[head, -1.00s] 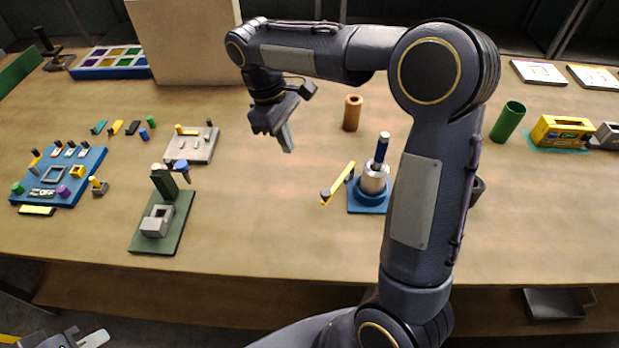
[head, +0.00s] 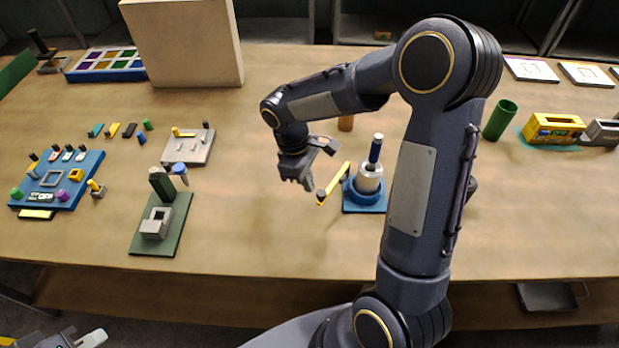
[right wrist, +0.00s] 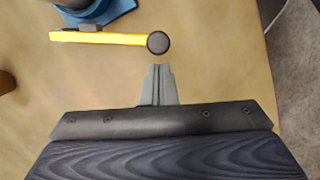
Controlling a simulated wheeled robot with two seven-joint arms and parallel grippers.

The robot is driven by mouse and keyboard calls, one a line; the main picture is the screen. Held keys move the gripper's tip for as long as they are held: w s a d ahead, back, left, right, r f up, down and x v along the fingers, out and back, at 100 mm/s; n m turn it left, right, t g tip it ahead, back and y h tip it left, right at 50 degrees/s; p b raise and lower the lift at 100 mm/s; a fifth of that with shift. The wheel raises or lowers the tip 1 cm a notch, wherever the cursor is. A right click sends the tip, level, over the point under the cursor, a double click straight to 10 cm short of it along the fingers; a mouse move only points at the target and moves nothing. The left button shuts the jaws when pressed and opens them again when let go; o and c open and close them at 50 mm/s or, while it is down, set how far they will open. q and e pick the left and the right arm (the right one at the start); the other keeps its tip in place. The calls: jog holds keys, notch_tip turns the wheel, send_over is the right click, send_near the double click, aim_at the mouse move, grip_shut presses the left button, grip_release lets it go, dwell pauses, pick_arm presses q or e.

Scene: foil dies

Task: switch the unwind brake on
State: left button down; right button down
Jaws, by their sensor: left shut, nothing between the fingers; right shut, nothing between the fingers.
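The unwind brake seems to be the yellow lever (head: 334,183) with a dark round knob, on the left side of the blue base (head: 364,207). The base carries a silver cylinder (head: 369,178) with a blue-topped post. My right gripper (head: 307,186) is shut and empty, just left of the knob and apart from it. In the right wrist view the shut fingertips (right wrist: 158,68) point at the dark knob (right wrist: 158,43) with a small gap, and the yellow lever (right wrist: 95,38) runs left from it. My left gripper (head: 92,339) is shut and empty at the bottom left, off the table.
A green fixture (head: 172,235) with a grey block and a blue panel (head: 60,192) with an OFF label stand to the left. A brown cylinder (head: 345,123) is behind the lever. Table in front of the lever is clear.

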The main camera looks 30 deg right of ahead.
jog(key=shift+s+d, duration=0.1)
jog(key=shift+d, duration=0.05)
jog(key=shift+s, duration=0.15)
jog(key=shift+s+d+n, duration=0.35)
jog(key=shift+s+n, duration=0.45)
jog(key=shift+s, duration=0.05)
jog(key=s+d+n, duration=0.3)
jog(key=s, duration=0.2)
jog(key=shift+d+n+t+h, duration=0.3)
jog(key=shift+n+t+h, duration=0.1)
